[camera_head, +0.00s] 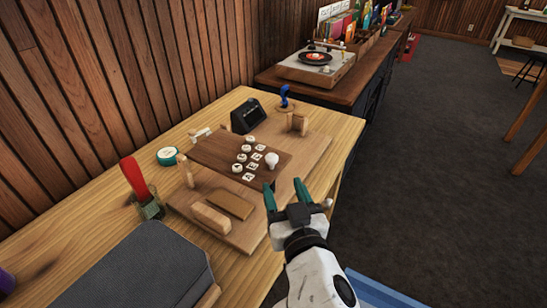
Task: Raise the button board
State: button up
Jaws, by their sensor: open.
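The button board (222,158) is a dark brown wooden panel with several round white buttons and small white labelled tiles on its face. It sits on a lighter wooden base (305,163) on the table. A white knob (272,159) stands at the board's right side. My gripper (284,190) is open and empty, with teal fingertips, in front of the knob and the board's near right edge. The fingers look apart from the board, though the exact gap is hard to tell. A wooden block (211,219) and a flat brown piece (228,203) are at the base's near end.
On the table (95,206) are a grey case (140,268), a red-handled tool in a jar (148,206), a teal tape roll (168,156), a black device (248,116) and a blue-handled item (284,96). A turntable (316,62) stands behind. Open carpet (430,170) lies right.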

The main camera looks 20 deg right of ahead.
aim_at(273, 163)
jog(key=w, duration=0.3)
jog(key=w+d+p, duration=0.1)
jog(key=w, duration=0.6)
jog(key=shift+w+d, duration=0.25)
jog(key=shift+d, duration=0.1)
grip_shut()
